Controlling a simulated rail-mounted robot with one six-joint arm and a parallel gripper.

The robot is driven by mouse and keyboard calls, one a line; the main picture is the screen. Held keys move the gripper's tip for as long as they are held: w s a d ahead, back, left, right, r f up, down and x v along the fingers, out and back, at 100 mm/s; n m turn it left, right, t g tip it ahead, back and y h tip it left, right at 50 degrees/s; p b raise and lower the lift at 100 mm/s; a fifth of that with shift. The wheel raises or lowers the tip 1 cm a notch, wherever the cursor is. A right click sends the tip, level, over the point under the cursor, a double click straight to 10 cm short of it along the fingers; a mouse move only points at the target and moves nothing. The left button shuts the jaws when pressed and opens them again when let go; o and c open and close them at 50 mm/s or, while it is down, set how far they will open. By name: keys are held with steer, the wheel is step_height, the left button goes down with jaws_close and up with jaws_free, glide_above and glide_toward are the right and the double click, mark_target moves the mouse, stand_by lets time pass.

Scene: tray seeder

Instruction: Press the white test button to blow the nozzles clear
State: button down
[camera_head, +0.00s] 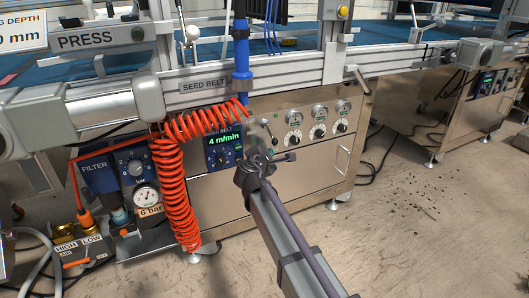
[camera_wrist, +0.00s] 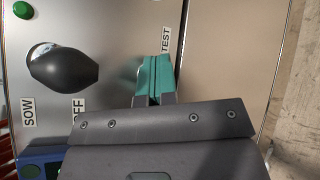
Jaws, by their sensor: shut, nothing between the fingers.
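My gripper (camera_wrist: 154,78) is shut and empty in the wrist view. Its teal fingertips are together in front of the steel panel, just below the label TEST (camera_wrist: 166,40). The white test button does not show in either view; the fingers may hide it. I cannot tell whether the fingertips touch the panel. In the head view my gripper (camera_head: 258,150) is in front of the machine's control panel, right of the speed display (camera_head: 224,140), and its fingertips are hard to make out.
A black knob (camera_wrist: 62,66) with labels SOW and OFF is left of my fingers. A green button (camera_wrist: 22,9) is at the upper left. Coiled orange hose (camera_head: 175,190) hangs left of my arm. Several gauges (camera_head: 318,112) are to the right. The floor at right is open, with scattered dark debris.

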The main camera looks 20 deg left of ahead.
steer(key=shift+s+d, duration=0.65)
steer(key=s+d, duration=0.1)
steer(key=d, duration=0.1)
steer(key=s+d, duration=0.1)
steer(key=s, duration=0.1)
steer(key=shift+s+d, duration=0.2)
steer(key=shift+d, duration=0.15)
stand_by(0.6)
